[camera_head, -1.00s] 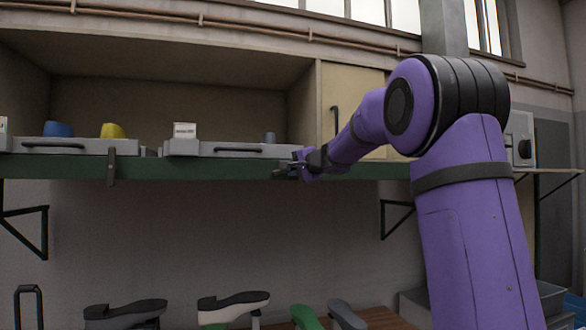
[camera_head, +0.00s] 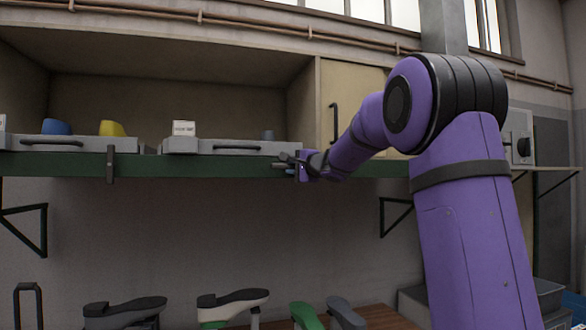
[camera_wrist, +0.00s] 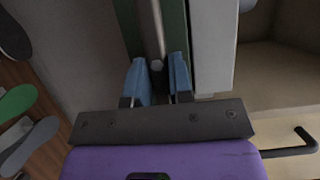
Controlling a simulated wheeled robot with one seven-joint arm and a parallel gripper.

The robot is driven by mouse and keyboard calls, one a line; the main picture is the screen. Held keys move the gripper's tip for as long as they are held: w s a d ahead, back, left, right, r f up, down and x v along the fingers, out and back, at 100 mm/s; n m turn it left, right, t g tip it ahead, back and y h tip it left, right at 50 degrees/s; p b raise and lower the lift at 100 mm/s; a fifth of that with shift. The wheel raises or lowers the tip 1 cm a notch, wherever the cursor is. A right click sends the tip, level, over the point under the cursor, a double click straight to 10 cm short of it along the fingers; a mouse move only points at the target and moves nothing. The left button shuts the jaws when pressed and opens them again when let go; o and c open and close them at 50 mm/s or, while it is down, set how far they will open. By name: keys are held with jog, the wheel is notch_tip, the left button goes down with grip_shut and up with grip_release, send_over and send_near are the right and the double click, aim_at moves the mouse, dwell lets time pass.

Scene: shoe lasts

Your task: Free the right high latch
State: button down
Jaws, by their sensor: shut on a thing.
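The right high latch (camera_wrist: 155,35) is a grey metal bar in the wrist view, lying along the green shelf edge (camera_wrist: 175,30) beside the grey tray front. My gripper (camera_wrist: 158,78) has its two blue fingers shut on the near end of this latch. In the head view my gripper (camera_head: 284,164) is at the green edge, by the lower right end of the right grey tray (camera_head: 225,148). The latch is too small and covered there to make out.
Another latch (camera_head: 111,165) hangs upright across the green edge below the left grey tray (camera_head: 85,143). A white box (camera_head: 184,128) and blue and yellow pieces stand above the trays. Shoe lasts (camera_head: 232,302) stand below. A cupboard door handle (camera_head: 334,122) is at right.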

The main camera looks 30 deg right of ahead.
jog(key=shift+f, duration=0.1)
jog(key=c, duration=1)
grip_release()
jog(key=s, duration=0.7)
jog(key=s+d, duration=0.1)
jog(key=s, duration=0.2)
jog(key=shift+s+d, duration=0.1)
jog(key=shift+s, duration=0.3)
